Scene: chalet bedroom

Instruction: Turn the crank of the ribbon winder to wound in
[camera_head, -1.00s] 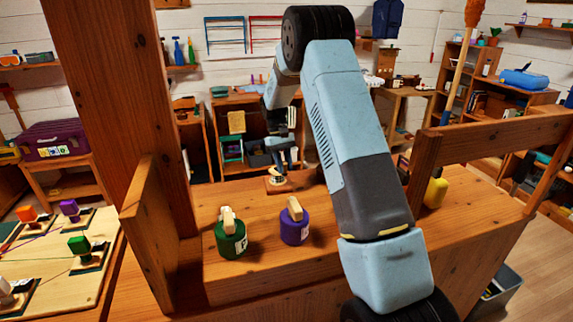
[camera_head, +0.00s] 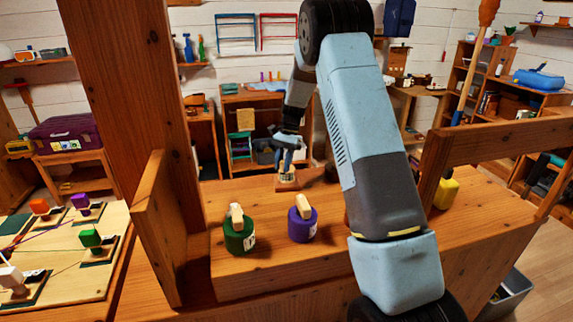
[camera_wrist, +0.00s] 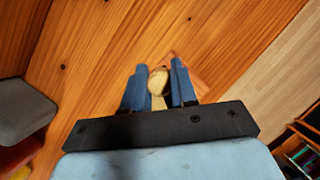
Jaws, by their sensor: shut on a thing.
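My gripper (camera_head: 286,168) is at the far end of the wooden bench (camera_head: 262,262), past the green and purple containers. In the wrist view my gripper (camera_wrist: 158,88) has its two blue fingers on either side of a pale, round-topped wooden knob (camera_wrist: 158,78) and is shut on it. The knob appears to be the winder's crank handle. A small reddish wooden base (camera_head: 288,186) lies below the fingers; part of it also shows in the wrist view (camera_wrist: 200,73). The rest of the winder and any ribbon or mark on it are hidden or too small to tell.
A green container (camera_head: 239,237) and a purple container (camera_head: 302,226), each with a wooden top piece, stand on the bench nearer the camera. A yellow container (camera_head: 446,194) stands at right. A wooden post (camera_head: 128,95) and rail (camera_head: 500,136) flank the bench.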

